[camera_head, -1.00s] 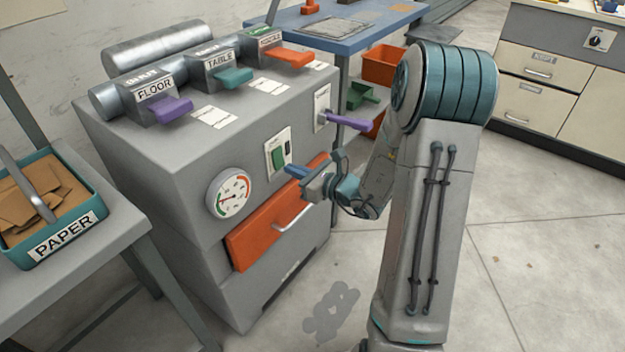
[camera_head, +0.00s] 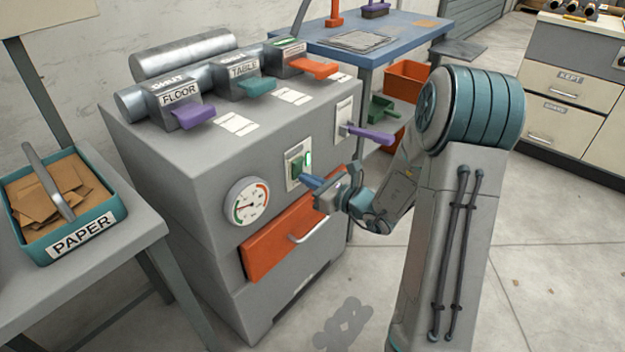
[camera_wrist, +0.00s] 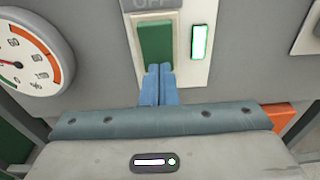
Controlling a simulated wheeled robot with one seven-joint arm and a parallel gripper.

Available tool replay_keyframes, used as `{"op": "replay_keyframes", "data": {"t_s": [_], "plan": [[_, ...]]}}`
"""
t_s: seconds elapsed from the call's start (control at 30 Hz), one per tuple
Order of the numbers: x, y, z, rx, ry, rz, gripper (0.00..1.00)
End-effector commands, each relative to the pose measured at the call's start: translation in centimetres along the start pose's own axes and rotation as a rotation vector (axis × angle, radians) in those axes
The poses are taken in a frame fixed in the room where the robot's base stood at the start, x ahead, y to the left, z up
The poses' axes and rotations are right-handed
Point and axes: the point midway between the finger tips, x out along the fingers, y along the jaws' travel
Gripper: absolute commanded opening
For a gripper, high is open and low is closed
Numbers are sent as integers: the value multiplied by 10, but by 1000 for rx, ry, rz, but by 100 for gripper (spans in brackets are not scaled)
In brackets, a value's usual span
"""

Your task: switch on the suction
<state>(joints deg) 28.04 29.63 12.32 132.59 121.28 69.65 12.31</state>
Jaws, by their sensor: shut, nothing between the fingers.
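The suction switch is a green rocker (camera_head: 296,167) in a pale plate on the front of the grey machine (camera_head: 200,190). In the wrist view the rocker (camera_wrist: 156,44) sits under an OFF label. The lamp (camera_wrist: 199,42) beside it glows bright green-white, and the lit lamp (camera_head: 308,161) also shows in the head view. My gripper (camera_head: 308,182) has its blue fingers closed together with nothing between them. In the wrist view the fingertips (camera_wrist: 158,70) overlap the rocker's lower end and seem to touch it. The fingers hide that end.
A round gauge (camera_head: 246,201) is left of the switch, its needle toward the left. An orange drawer (camera_head: 290,240) lies below. A purple lever (camera_head: 370,135) sticks out to the right. FLOOR (camera_head: 180,95) and TABLE (camera_head: 243,68) gates read SHUT on top; the orange-handled gate (camera_head: 290,52) has a green label.

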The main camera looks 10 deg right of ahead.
Motion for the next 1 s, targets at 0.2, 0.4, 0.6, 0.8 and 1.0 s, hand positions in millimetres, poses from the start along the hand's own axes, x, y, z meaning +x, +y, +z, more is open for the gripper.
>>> {"op": "replay_keyframes", "data": {"t_s": [0.2, 0.4, 0.6, 0.8, 1.0], "plan": [[-23, -3, -7, 0, 1, 2, 0], [-68, -4, -14, 3, 1, 2, 0], [-109, -8, -23, 4, 0, -6, 0], [-126, -7, -28, 1, -1, -2, 0], [-127, -6, -29, 1, -1, 1, 0]]}}
